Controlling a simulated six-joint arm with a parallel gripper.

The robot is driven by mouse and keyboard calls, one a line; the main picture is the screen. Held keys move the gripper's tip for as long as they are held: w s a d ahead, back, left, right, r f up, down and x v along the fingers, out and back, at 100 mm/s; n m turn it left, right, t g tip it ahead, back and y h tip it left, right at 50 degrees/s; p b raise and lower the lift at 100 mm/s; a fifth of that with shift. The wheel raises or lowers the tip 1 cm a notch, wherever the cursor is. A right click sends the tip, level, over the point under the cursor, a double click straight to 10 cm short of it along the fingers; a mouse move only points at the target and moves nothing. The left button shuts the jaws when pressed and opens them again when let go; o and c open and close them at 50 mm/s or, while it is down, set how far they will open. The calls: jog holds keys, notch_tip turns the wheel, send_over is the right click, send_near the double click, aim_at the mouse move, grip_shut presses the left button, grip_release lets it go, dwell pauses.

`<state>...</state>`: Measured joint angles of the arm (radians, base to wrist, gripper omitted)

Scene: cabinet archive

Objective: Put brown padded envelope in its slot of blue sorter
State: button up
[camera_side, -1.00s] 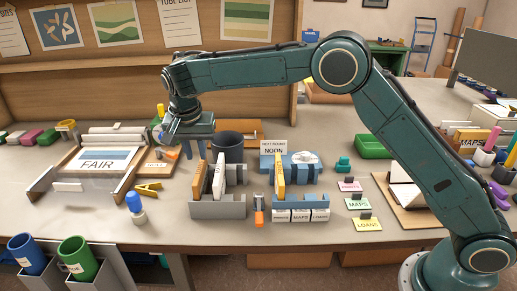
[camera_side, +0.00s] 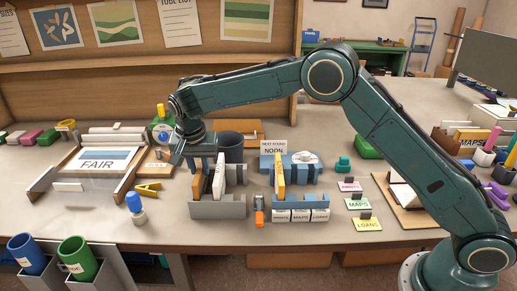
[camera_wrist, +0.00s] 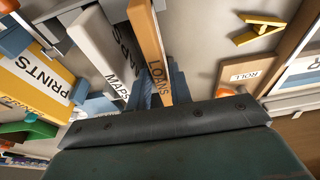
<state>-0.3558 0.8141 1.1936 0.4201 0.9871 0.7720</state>
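The brown padded envelope (camera_side: 197,187) stands upright at the left of the grey sorter (camera_side: 220,210). In the wrist view the brown envelope (camera_wrist: 152,50) reads LOANS. The blue sorter (camera_side: 318,202) stands to the right, with front labels; the middle reads MAPS and the right seems to read LOANS. A yellow envelope (camera_side: 280,176), PRINTS in the wrist view (camera_wrist: 38,84), stands in its left slot. The middle and right slots look empty.
A white envelope (camera_side: 219,178), marked MAPS in the wrist view (camera_wrist: 95,42), stands beside the brown one. A dark cup (camera_side: 231,146) is behind the grey sorter. A NOON sign (camera_side: 274,149) stands behind the blue sorter. An orange item (camera_side: 259,217) lies between the sorters.

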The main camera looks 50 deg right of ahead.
grip_shut()
jog(key=shift+r, duration=0.25)
jog(key=shift+r, duration=3.55)
